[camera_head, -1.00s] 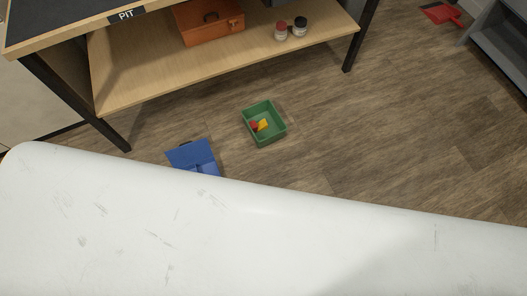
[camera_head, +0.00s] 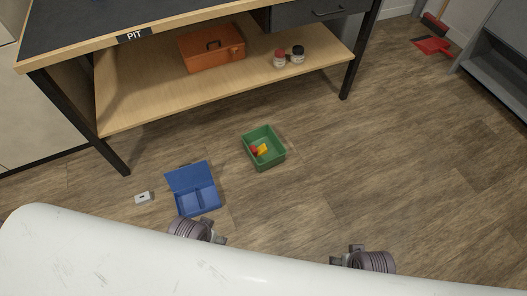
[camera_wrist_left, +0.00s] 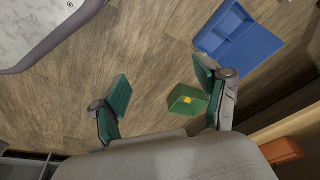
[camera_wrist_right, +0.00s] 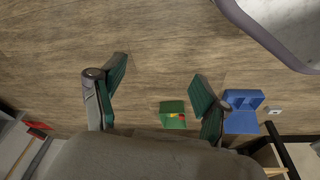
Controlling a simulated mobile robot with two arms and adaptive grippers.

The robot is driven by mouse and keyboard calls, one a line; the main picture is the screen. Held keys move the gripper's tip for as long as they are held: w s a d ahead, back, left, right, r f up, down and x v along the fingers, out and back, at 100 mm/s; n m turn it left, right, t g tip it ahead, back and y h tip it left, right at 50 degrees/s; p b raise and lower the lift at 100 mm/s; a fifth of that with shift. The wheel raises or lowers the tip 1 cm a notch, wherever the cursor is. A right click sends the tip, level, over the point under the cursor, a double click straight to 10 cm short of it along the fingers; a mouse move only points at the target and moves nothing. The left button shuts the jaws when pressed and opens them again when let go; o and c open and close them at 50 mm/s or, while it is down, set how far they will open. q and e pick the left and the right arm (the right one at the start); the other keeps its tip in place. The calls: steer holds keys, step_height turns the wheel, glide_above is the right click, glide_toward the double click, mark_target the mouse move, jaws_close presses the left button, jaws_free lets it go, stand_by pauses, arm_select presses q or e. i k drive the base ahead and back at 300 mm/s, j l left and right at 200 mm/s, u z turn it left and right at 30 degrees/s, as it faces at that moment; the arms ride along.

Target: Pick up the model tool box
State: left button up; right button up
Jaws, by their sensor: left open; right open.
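An orange tool box (camera_head: 212,50) with a dark handle stands on the table's lower shelf; part of an orange thing shows at the lower right in the left wrist view (camera_wrist_left: 282,150). A blue box (camera_head: 195,190) lies open on the floor, lid back, with compartments; it also shows in the left wrist view (camera_wrist_left: 238,38) and right wrist view (camera_wrist_right: 242,112). The frames do not settle which is the model tool box. My left gripper (camera_wrist_left: 163,86) is open and empty, above the floor. My right gripper (camera_wrist_right: 158,82) is open and empty, above the floor.
A green bin (camera_head: 265,162) with small red and yellow pieces sits on the floor right of the blue box. A small white item (camera_head: 142,198) lies left of it. Two jars (camera_head: 280,59) stand on the shelf (camera_head: 150,100).

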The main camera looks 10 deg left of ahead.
mark_target(142, 199)
steer(key=u, duration=1.85)
